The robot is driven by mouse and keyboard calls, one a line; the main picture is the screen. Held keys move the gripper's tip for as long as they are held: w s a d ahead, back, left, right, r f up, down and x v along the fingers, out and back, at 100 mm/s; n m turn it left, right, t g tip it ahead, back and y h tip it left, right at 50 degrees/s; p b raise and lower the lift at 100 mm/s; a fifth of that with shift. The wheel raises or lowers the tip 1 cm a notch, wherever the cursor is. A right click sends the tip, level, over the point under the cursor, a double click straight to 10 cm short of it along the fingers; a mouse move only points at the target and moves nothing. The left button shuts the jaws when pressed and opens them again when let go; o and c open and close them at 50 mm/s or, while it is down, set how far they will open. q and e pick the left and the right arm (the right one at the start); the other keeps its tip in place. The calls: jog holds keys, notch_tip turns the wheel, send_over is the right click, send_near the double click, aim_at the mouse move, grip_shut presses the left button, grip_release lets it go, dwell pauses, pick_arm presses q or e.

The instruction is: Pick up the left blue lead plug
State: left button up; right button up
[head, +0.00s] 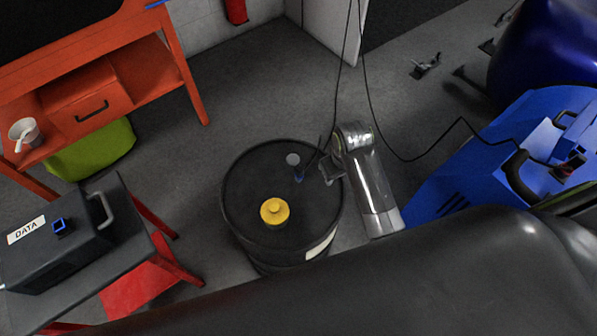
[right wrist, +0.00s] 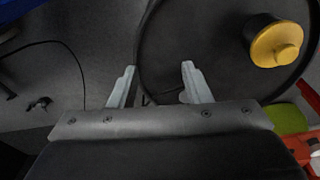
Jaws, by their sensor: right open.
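A small blue lead plug (head: 299,175) sits at the right part of the black drum's top (head: 245,190) in the head view, at the end of a thin dark lead. My right gripper (head: 327,173) is just to the right of the plug, over the drum's right edge, apart from it as far as I can tell. In the right wrist view its two pale fingers (right wrist: 157,80) are spread apart over the drum's rim, with nothing clearly held. I cannot make out the plug in that view. My left gripper is not in view.
A yellow cap (head: 275,211) stands on the drum. A DATA box (head: 58,255) with a blue-rimmed socket (head: 60,227) is at left. An orange bench (head: 150,60) stands upper left. A second dark lead runs to the blue machine (head: 455,185) at right.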

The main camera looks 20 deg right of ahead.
notch_tip(320, 180, up, 8)
jog(key=n+g, duration=0.1)
jog(key=n, duration=0.1)
send_over(299, 168)
jog(key=f, duration=0.4)
jog(key=f+b, duration=0.1)
jog(key=f, duration=0.6)
jog(key=shift+d+f+b, duration=0.25)
jog(key=shift+f+b, duration=0.05)
jog(key=shift+a+f+b, duration=0.15)
jog(key=shift+f, duration=1.25)
jog(key=shift+a+f+b, duration=0.1)
jog(key=shift+f+b, duration=0.05)
jog(key=shift+f, duration=1.25)
grip_shut()
